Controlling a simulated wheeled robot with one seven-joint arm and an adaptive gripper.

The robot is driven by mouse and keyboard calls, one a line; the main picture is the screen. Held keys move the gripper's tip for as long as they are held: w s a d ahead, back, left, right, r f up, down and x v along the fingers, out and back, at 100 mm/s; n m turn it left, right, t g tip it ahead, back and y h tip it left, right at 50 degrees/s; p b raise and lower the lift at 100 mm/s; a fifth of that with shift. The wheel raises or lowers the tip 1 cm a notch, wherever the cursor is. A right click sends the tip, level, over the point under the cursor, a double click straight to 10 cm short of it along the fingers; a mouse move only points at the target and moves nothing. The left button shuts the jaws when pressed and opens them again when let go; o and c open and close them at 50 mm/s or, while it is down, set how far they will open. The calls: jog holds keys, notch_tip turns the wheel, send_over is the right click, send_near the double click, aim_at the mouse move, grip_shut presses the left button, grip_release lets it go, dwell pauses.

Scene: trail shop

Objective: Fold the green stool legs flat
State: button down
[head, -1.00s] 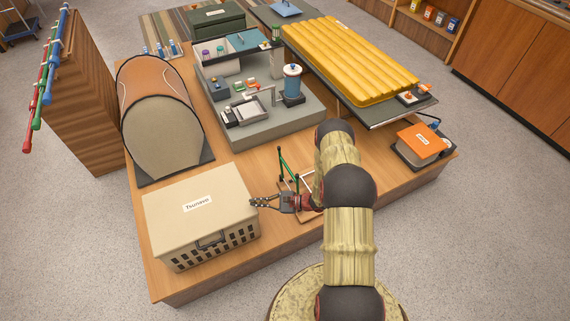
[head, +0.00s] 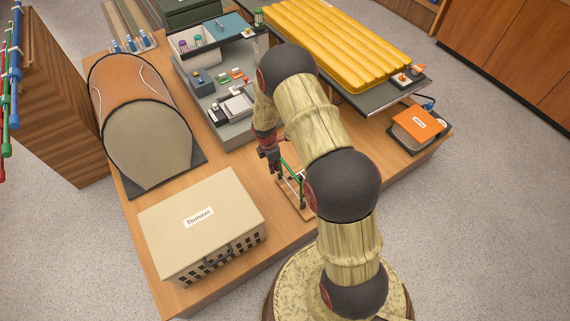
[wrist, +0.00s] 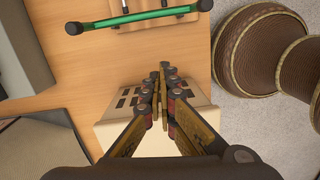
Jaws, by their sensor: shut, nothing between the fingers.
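The green stool leg frame (head: 291,168) stands up from a wooden stool board (head: 289,197) on the bench, partly hidden behind my arm in the head view. In the wrist view its green bar (wrist: 135,16), with black ends, crosses the top of the picture above the wooden board. My gripper (head: 270,168) is beside the green frame, on its left in the head view. In the wrist view my gripper (wrist: 163,70) is shut and empty. Its fingertips are apart from the green bar in the picture.
A beige crate labelled Tsunavo (head: 205,222) stands at the front left of the bench; it also shows below my fingers in the wrist view (wrist: 206,95). A tent model (head: 145,125) and a grey sink unit (head: 238,130) stand behind. Bare bench lies between crate and tent.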

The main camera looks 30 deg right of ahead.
jog(key=w+d+f+n+b, duration=0.1)
jog(key=d+f+b, duration=0.3)
jog(key=f, duration=0.5)
jog(key=shift+w+d+f+h, duration=0.3)
jog(key=shift+w+d, duration=0.2)
jog(key=shift+d, duration=0.15)
jog(key=shift+r, duration=0.1)
